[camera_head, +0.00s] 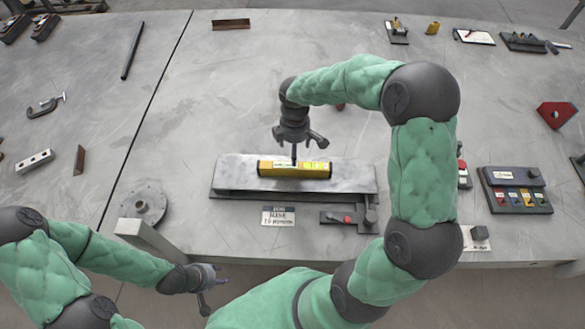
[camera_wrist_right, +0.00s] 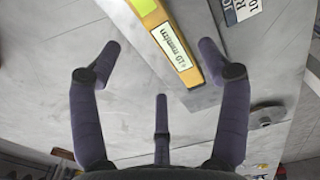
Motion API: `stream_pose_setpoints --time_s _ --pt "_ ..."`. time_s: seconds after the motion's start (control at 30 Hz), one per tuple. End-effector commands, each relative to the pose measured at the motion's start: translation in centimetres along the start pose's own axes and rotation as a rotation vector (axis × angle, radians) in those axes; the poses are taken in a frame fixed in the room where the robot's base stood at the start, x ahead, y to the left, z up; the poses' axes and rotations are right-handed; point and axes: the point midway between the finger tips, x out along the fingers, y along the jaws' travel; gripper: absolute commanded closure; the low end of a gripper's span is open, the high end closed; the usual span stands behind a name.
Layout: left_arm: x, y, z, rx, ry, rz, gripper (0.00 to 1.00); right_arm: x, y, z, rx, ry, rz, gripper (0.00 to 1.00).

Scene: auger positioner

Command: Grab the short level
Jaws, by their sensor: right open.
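The short level is a yellow bar (camera_head: 308,170) with dark ends and a pale label. It lies on a grey metal plate (camera_head: 350,181) near the table's front edge. In the right wrist view the yellow level (camera_wrist_right: 174,40) runs from the top edge down between the fingers, its near end at the middle. My right gripper (camera_head: 294,150) is over the level, fingers spread. In the wrist view my right gripper (camera_wrist_right: 160,75) is open with nothing between its fingers. My left gripper (camera_head: 210,285) is low at the front, off the table edge; its opening is unclear.
A label card (camera_head: 279,216) and a small dark clamp part (camera_head: 345,218) sit in front of the plate. A round metal flange (camera_head: 143,205) is to the left. A box with coloured pieces (camera_head: 515,190) and a red block (camera_head: 556,114) are to the right. The table behind the plate is mostly clear.

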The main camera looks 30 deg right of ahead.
Motion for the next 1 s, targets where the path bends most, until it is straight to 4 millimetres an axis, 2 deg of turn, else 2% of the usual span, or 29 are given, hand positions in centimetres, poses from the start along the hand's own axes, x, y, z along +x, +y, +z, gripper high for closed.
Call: stream_pose_setpoints --time_s 0.23,0.53,0.8,1.0 --pt "0.8 -0.3 0.0 0.000 0.000 0.000 0.60 3.8 -0.1 0.0 0.001 -0.002 -0.005 0.24" --pt "1.3 -0.5 -0.1 0.000 0.000 0.000 0.60 6.0 0.0 0.0 0.001 0.000 -0.004 0.24" --pt "2.4 -0.9 -0.1 0.000 0.000 0.000 0.60 9.6 0.2 0.1 0.001 -0.001 -0.004 0.24" --pt "2.4 -0.9 -0.1 0.000 0.000 0.000 0.60 10.1 0.3 0.1 0.001 0.000 -0.002 0.24"
